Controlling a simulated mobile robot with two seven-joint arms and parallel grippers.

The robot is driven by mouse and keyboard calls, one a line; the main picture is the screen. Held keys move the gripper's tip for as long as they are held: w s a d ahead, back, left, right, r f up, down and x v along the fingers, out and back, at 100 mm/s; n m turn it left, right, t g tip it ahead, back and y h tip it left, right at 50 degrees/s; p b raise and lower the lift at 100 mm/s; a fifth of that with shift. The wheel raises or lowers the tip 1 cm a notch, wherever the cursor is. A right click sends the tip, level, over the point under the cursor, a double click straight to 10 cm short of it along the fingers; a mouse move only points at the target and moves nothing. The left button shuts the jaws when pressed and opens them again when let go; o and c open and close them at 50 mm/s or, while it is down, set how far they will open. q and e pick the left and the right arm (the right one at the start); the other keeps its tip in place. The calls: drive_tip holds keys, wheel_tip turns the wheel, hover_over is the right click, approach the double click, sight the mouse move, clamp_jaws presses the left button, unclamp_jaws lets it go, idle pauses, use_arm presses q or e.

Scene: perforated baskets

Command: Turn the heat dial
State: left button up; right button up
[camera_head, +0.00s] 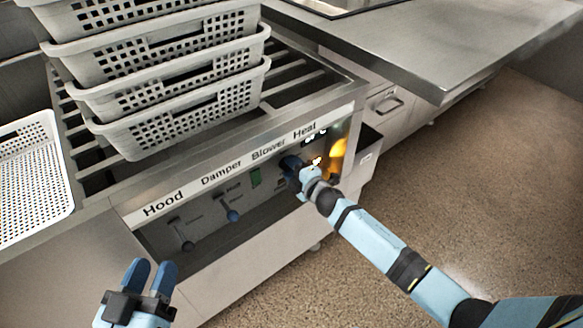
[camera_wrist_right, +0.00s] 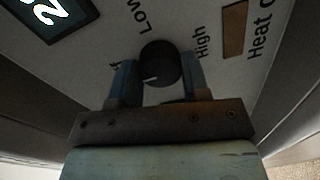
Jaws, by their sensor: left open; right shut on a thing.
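The heat dial (camera_wrist_right: 160,63) is a round black knob with a white pointer line on a grey panel. In the right wrist view it sits between the two fingers of my right gripper (camera_wrist_right: 158,82), which is shut on it. The words "Low" and "High" are printed around the dial. In the head view my right gripper (camera_head: 292,166) is at the panel below the "Heat" label (camera_head: 305,131) and hides the dial. My left gripper (camera_head: 150,276) is open and empty, low at the left, apart from the panel.
Stacked white perforated baskets (camera_head: 185,121) stand on the slatted counter above the panel. A white perforated tray (camera_head: 30,180) is at the left. Damper (camera_head: 232,214) and hood (camera_head: 184,244) levers are left of my right gripper. The floor at the right is clear.

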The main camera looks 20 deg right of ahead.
use_arm(q)
drive_tip(key=shift+f, duration=0.1)
use_arm(e)
drive_tip(key=o, duration=0.9)
drive_tip(key=shift+s, duration=0.1)
use_arm(q)
drive_tip(key=shift+s+a+f+g+y+p, duration=0.1)
drive_tip(key=shift+a+f+g+y+p, duration=0.3)
drive_tip(key=shift+f, duration=0.4)
drive_tip(key=shift+s+a+f+g+y+p, duration=0.1)
drive_tip(key=shift+a+f+g+y+p, duration=0.3)
drive_tip(key=shift+f, duration=0.4)
drive_tip(key=shift+s+a+f+g+y+p, duration=0.1)
drive_tip(key=shift+a+f+g+y+p, duration=0.15)
drive_tip(key=shift+f+g+p, duration=0.4)
use_arm(e)
drive_tip(key=shift+v, duration=6.85)
use_arm(q)
drive_tip(key=shift+d+f+t, duration=0.1)
drive_tip(key=shift+f+t, duration=0.05)
drive_tip(key=shift+t, duration=0.1)
use_arm(e)
drive_tip(key=shift+r, duration=0.15)
